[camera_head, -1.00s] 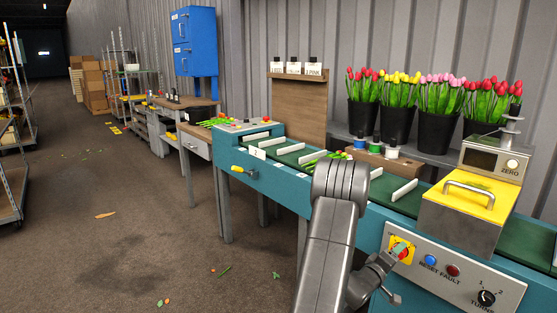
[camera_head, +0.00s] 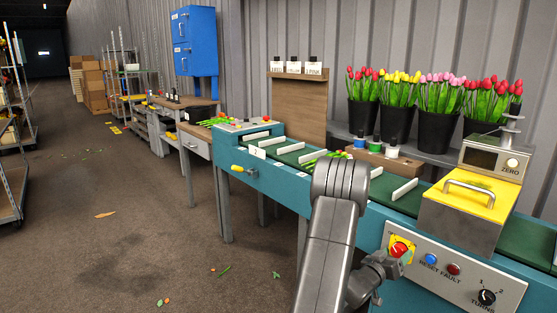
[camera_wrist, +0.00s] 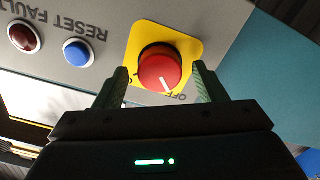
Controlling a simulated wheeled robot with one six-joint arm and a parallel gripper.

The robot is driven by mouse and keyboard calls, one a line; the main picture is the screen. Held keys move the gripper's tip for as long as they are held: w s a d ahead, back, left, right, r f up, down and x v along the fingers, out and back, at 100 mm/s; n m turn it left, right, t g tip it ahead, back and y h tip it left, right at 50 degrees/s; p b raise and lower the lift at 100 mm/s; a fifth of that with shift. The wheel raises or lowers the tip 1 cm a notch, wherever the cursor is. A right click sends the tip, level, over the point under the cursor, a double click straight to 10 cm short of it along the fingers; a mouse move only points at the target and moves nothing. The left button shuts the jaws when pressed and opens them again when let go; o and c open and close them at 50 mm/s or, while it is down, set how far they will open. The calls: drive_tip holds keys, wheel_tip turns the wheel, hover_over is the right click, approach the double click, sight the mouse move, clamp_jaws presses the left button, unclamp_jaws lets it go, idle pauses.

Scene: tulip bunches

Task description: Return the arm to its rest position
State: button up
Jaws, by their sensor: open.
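My gripper (camera_wrist: 161,68) is open and empty in the wrist view, with its two dark fingers apart. A red rotary knob (camera_wrist: 159,70) on a yellow plate (camera_wrist: 185,35) shows between and beyond the fingertips. The knob has a white mark, and part of an "OFF" label shows beside it. In the head view my arm reaches up from the bottom, bends at the elbow, and the wrist comes down to the lower right. The gripper there is close in front of the control panel (camera_head: 455,285), just below and left of the red knob (camera_head: 398,248); its fingers are hard to make out.
The teal conveyor bench (camera_head: 285,190) with white dividers lies behind my arm. A yellow-lidded box (camera_head: 470,198) stands at its right. Flower buckets (camera_head: 437,132) line the wall behind. Blue (camera_wrist: 77,52) and dark red buttons (camera_wrist: 22,37) sit beside the knob. The floor at left is open.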

drive_tip(key=shift+m, duration=1.2)
drive_tip(key=shift+a, duration=0.1)
